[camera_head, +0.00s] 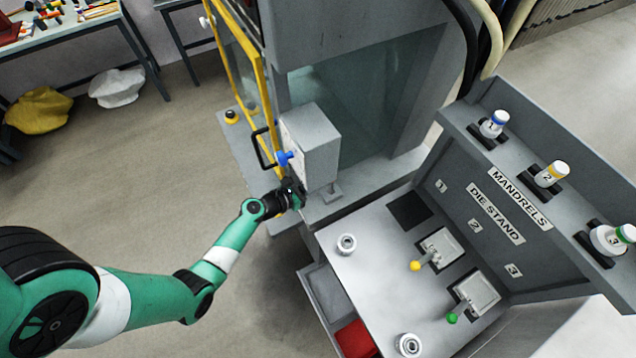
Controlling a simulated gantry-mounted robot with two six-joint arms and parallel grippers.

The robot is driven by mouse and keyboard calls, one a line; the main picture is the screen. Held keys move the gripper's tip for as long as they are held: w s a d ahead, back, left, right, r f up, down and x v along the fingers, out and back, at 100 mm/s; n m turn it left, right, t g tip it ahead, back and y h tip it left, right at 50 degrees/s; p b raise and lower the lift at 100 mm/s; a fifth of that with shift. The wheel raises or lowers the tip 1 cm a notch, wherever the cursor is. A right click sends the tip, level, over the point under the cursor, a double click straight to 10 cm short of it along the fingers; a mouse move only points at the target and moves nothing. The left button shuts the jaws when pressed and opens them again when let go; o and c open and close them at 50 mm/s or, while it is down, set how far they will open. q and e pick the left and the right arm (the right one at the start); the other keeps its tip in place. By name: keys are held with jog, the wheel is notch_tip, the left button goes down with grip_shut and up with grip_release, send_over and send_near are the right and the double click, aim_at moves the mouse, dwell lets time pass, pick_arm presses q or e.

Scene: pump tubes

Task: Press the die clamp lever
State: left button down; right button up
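My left arm comes in from the left, and my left gripper (293,193) is at the lower front of a grey box-shaped housing (315,145) on the machine. It is just below a blue knob (286,158) on that housing. The fingers are dark and small here; I cannot tell whether they are open or touching anything. No part is clearly recognisable as the die clamp lever; it may be hidden behind the gripper. A small grey pedal-like piece (332,192) sits right of the gripper. My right gripper is not in view.
A yellow-framed door (258,80) stands open at left, near a black handle (262,148). The die stand (380,280) at right holds dies with yellow (415,266) and green (452,318) knobs; slot 1 (409,210) is empty. Several mandrels (550,174) stand above.

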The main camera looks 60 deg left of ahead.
pick_arm(q)
jog(key=shift+w+r, duration=0.25)
jog(key=shift+w, duration=0.3)
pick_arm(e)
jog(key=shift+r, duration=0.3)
pick_arm(q)
jog(key=r+p+v, duration=0.2)
jog(key=p+v, duration=0.2)
jog(key=v, duration=0.9)
jog(key=shift+w, duration=0.35)
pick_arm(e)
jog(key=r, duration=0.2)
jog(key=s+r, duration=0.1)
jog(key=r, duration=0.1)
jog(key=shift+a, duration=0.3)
pick_arm(q)
jog(key=shift+d, duration=0.1)
